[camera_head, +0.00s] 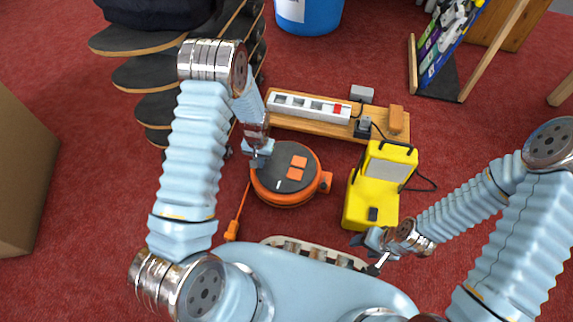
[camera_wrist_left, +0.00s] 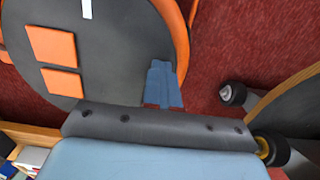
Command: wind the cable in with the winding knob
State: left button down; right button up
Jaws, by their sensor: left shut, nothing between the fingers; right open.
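The cable reel (camera_head: 287,187) is a round orange drum with a dark grey top and orange square covers, lying on the red carpet. An orange block (camera_head: 325,182) sticks out at its right side; I cannot tell whether this is the winding knob. The orange cable (camera_head: 243,205) runs from the reel's left side down to an orange plug (camera_head: 232,231). My left gripper (camera_head: 258,158) is shut and empty over the reel's upper left edge; its fingers show in the left wrist view (camera_wrist_left: 162,86) over the grey disc (camera_wrist_left: 110,50). My right gripper (camera_head: 371,254) is open, low beside the yellow lamp.
A yellow work lamp (camera_head: 372,198) stands right of the reel. A white power strip (camera_head: 308,108) lies on a wooden board (camera_head: 338,128) behind. Dark stacked boards (camera_head: 150,73) stand at upper left, near my left arm. A blue bucket (camera_head: 309,16) stands at the back.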

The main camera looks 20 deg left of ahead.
pick_arm(q)
jog(key=shift+w+d+b, duration=0.15)
jog(key=shift+w+b, duration=0.1)
jog(key=shift+w, duration=0.5)
jog(key=shift+w+d+b, duration=0.1)
jog(key=shift+w+b, duration=0.15)
jog(key=shift+w, duration=0.5)
jog(key=shift+w+d+r, duration=0.1)
jog(key=shift+w+d, duration=0.25)
jog(key=shift+w, duration=0.25)
jog(key=shift+w+d+r, duration=0.1)
jog(key=shift+w+d, duration=0.2)
jog(key=shift+w, duration=0.3)
jog(key=c, duration=1.2)
grip_release()
jog(key=o, duration=1.2)
jog(key=shift+f, duration=0.1)
jog(key=shift+s, duration=0.1)
notch_tip(320, 180, up, 7)
jog(key=p, duration=0.4)
